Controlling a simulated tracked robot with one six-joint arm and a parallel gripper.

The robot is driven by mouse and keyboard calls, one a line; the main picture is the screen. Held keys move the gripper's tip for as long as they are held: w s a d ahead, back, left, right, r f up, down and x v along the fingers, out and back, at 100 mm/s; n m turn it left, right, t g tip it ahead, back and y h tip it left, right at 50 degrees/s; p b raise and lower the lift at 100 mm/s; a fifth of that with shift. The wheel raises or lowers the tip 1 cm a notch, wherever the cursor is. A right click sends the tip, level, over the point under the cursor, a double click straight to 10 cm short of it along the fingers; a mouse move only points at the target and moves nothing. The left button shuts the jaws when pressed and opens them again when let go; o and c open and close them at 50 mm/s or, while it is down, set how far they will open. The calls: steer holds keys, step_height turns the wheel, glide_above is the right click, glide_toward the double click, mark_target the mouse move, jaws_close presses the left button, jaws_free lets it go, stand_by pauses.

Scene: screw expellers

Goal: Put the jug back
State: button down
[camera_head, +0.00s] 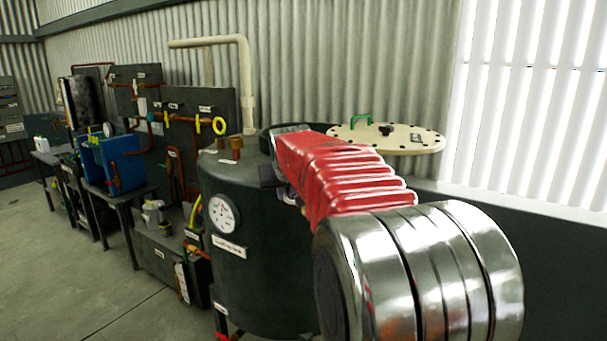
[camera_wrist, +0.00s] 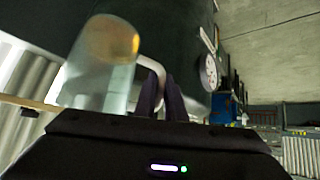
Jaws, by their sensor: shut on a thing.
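A translucent jug (camera_wrist: 104,68) shows in the wrist view at the upper left, with an amber patch at its far end and a pale handle (camera_wrist: 154,72). The dark fingers of my gripper (camera_wrist: 165,92) are shut on the handle. The wrist view is turned, so I cannot tell whether the jug is upright. In the head view the jug is hidden behind my red and silver arm. My gripper there is mostly hidden beside the dark tank.
The dark tank (camera_head: 250,275) with a round gauge (camera_head: 222,214) stands close by. A round cream lid (camera_head: 350,134) with a green handle sits behind my arm. Benches with blue units (camera_head: 122,163) and pipework line the left. Open floor (camera_head: 60,270) is at lower left.

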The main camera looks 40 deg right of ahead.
steer(key=s+a+f+n+y, duration=0.2)
steer(key=a+f, duration=1)
steer(key=a, duration=0.1)
steer(key=s+a+f+n+t+y, duration=0.1)
steer(key=s+a+f+n+y, duration=0.1)
steer(key=a+f, duration=1)
steer(key=shift+s+a+n, duration=0.6)
steer(key=shift+s+a, duration=0.05)
steer(key=shift+a, duration=0.05)
steer(key=shift+w, duration=0.1)
